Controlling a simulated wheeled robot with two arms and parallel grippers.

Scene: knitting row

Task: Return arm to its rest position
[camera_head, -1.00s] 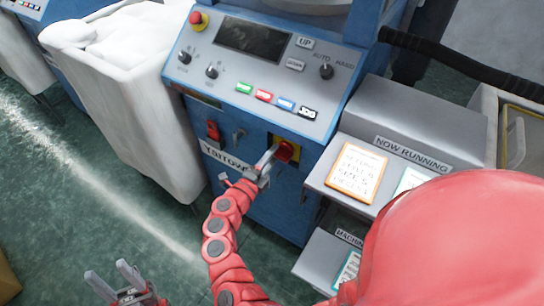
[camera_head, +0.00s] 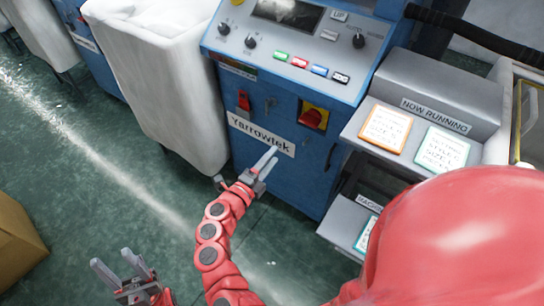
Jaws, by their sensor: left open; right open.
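My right gripper (camera_head: 268,158) is at the end of the red jointed arm, in front of the blue machine's front panel, below the "Yarrowtek" label (camera_head: 260,135). It is open and holds nothing. Its fingertips overlap the label's lower edge in the view. A red knob on a yellow plate (camera_head: 313,116) is above and right of it, apart from the gripper. My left gripper (camera_head: 119,267) is open and empty at the lower left, over the green floor.
The blue machine (camera_head: 298,185) fills the centre, with buttons and dials on its sloped panel. A white bin (camera_head: 165,75) stands left of it. A grey shelf with cards (camera_head: 385,129) is on the right. A cardboard box (camera_head: 15,245) lies at lower left. Floor between is clear.

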